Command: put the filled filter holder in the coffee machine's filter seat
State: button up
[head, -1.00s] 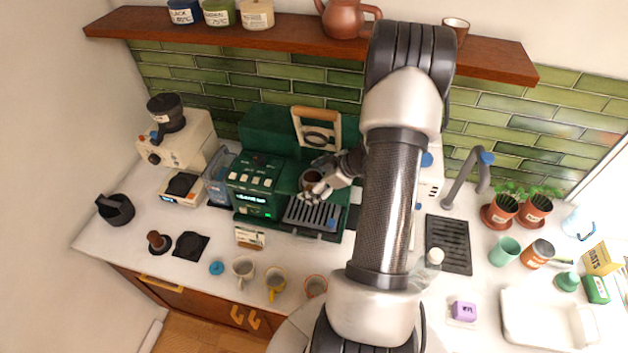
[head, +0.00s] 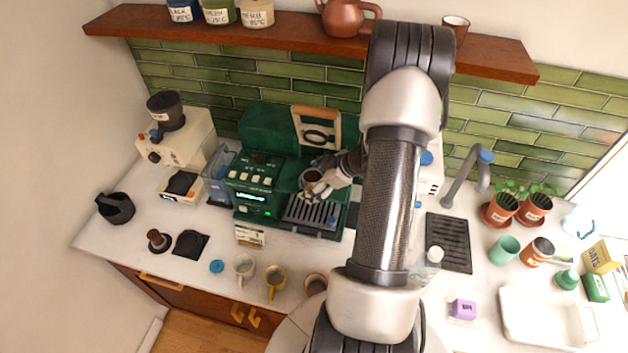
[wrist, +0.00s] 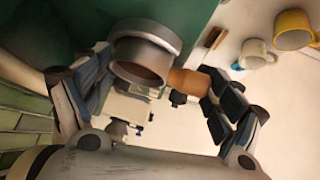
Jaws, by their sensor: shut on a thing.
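The green coffee machine (head: 262,140) stands on the counter in the head view. My gripper (head: 315,188) is at its right part, above the drip tray (head: 311,212). My gripper is shut on the filter holder (head: 311,176), whose brown contents show from above. In the wrist view the filter holder's grey, round bowl (wrist: 138,68) and its orange-brown handle (wrist: 189,82) lie between the fingers. A grey ring lies close against the bowl; I cannot tell whether it is the filter seat or how far the bowl sits in it. The fingers partly hide the contact.
The grinder (head: 178,130) stands left of the machine. Several cups, including a yellow mug (head: 274,278), stand along the counter's front. A tap (head: 468,175) is at the right.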

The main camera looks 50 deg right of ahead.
jog(key=o, duration=1)
jog(key=shift+c, duration=0.2)
jog(key=v, duration=1.2)
jog(key=shift+a, duration=0.1)
